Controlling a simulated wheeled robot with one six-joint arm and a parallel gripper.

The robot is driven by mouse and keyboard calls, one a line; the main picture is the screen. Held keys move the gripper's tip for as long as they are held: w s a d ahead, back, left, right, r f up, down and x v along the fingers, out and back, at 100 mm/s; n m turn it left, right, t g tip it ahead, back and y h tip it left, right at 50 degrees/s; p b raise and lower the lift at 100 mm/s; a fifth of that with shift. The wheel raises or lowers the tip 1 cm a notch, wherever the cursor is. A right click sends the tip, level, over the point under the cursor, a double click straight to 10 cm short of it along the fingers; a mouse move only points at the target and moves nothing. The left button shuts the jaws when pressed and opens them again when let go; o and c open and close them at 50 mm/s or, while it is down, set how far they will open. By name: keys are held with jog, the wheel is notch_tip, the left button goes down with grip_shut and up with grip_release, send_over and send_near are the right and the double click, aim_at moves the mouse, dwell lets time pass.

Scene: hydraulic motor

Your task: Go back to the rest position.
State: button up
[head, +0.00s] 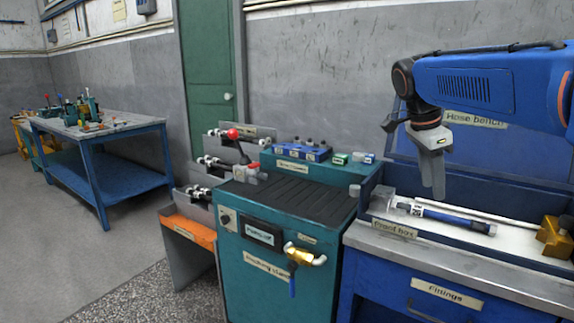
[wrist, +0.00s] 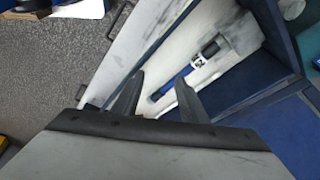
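My gripper (head: 437,192) hangs pointing down from my blue arm, above the tray on the blue bench at the right of the head view. In the wrist view its two dark fingers (wrist: 160,80) stand apart with nothing held between them. Below it, a blue and black rod-like part (head: 445,217) with a white tag lies in the light-floored tray (head: 400,207). The same part shows beyond the fingers in the wrist view (wrist: 187,70), apart from them. In the head view the two fingers overlap.
A teal cabinet (head: 275,245) with a ribbed black top, a red-knobbed lever (head: 233,134) and a brass tap (head: 303,256) stands left of the bench. A yellow block (head: 553,237) sits at the tray's right. A blue workbench (head: 95,130) stands far left; the floor before it is clear.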

jog(key=s+a+f+n+t+y, duration=0.2)
jog(key=s+a+f+n, duration=0.1)
jog(key=s+f+n, duration=0.6)
jog(key=s+a+f+n+t+y, duration=0.1)
jog(key=s+a+f+n+t, duration=0.1)
jog(key=s+f+n, duration=0.7)
jog(key=s+a+f, duration=0.1)
jog(key=s+f, duration=0.2)
jog(key=s, duration=0.2)
jog(key=shift+a+n+y, duration=0.15)
jog(key=shift+n+y, duration=0.15)
jog(key=shift+y, duration=0.1)
